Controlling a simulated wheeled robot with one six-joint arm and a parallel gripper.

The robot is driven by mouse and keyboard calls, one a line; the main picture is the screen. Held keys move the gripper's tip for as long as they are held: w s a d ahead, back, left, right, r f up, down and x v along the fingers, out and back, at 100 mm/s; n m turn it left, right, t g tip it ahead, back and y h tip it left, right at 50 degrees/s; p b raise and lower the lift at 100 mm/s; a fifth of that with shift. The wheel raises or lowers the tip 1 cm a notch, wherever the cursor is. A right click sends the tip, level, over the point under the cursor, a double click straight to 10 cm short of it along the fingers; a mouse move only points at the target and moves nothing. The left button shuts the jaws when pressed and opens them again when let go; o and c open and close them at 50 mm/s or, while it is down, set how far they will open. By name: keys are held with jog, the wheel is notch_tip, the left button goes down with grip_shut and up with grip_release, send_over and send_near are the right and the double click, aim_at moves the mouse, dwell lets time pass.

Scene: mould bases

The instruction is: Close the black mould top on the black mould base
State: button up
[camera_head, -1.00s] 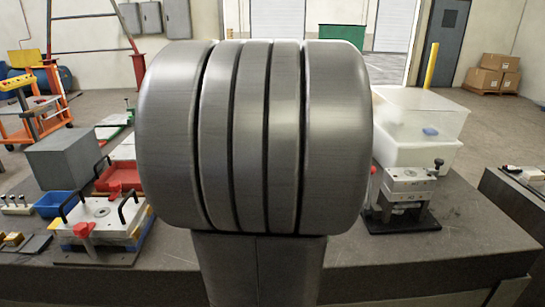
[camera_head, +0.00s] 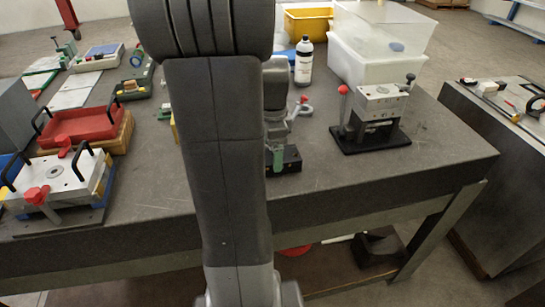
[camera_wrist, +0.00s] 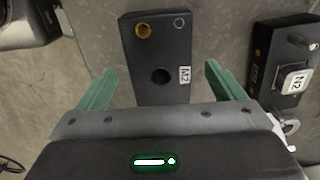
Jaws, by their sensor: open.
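In the wrist view a black rectangular block (camera_wrist: 161,90) marked "M2" lies between and ahead of my gripper's green fingers. It has a brass-ringed hole, a lighter ring and a dark central hole. A second black block (camera_wrist: 262,80) lies to the right, with a metal pin and a white labelled part. I cannot tell surely which is the mould top and which the base. My gripper (camera_wrist: 160,80) is open and empty, its fingers on either side of the M2 block. In the head view a black block (camera_head: 291,160) shows beside a green finger, partly hidden by my arm.
A silver mould on a black plate (camera_head: 372,142) stands to the right. A white mould with black handles (camera_head: 62,180) and a red tray (camera_head: 80,127) are at left. A bottle (camera_head: 304,65) and clear bins (camera_head: 365,55) stand behind. The table's right front is bare.

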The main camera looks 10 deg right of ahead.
jog(key=shift+f, duration=1.6)
jog(key=c, duration=1.7)
jog(key=shift+r+p, duration=1.3)
jog(key=shift+r, duration=0.3)
